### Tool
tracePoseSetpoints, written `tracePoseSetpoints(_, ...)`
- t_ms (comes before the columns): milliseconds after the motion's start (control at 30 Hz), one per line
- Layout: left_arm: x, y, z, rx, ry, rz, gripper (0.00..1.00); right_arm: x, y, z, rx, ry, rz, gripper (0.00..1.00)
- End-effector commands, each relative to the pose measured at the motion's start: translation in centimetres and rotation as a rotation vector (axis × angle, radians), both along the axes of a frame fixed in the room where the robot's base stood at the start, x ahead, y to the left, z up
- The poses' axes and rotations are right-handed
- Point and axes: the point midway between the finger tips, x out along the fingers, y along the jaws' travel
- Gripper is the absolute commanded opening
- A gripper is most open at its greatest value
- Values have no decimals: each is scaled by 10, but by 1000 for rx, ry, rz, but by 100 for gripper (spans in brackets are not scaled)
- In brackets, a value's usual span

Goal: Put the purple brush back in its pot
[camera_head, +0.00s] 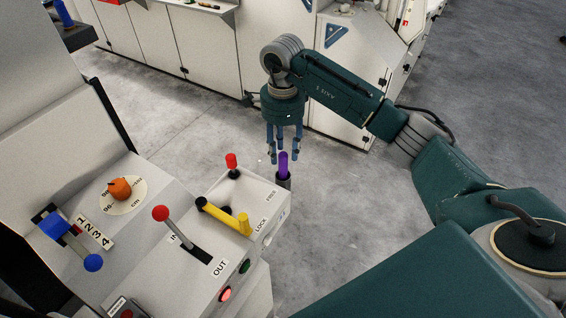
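The purple brush (283,163) stands upright, with its lower end inside a small dark pot (284,182) at the far right corner of the control box. My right gripper (283,157) points down just above the pot. Its fingers are spread, and the top of the brush shows between the fingertips. I cannot tell whether any finger touches the brush. The brush's lower end is hidden by the pot. My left gripper is not in view.
The control box (225,262) carries a red-knobbed lever (161,214), a yellow handle (225,217) and a red-topped stick (232,162) near the pot. An orange knob (120,189) and blue lever (55,228) sit left. Open grey floor (345,220) lies right of the box.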

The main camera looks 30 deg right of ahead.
Motion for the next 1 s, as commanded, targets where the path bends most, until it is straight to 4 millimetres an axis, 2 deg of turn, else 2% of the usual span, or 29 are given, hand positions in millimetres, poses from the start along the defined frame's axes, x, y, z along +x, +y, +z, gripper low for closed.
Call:
tracePoseSetpoints(33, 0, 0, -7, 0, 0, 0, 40, 2, -1, 9, -2, -7, 0, 37)
tracePoseSetpoints(200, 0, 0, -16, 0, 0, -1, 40, 1, 0, 42, 0, -5, 0, 37)
tracePoseSetpoints(400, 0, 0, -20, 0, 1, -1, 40, 1, 0, 63, -1, 0, 0, 37)
tracePoseSetpoints(1000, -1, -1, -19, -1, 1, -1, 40, 0, 0, 67, 0, 1, 0, 37)
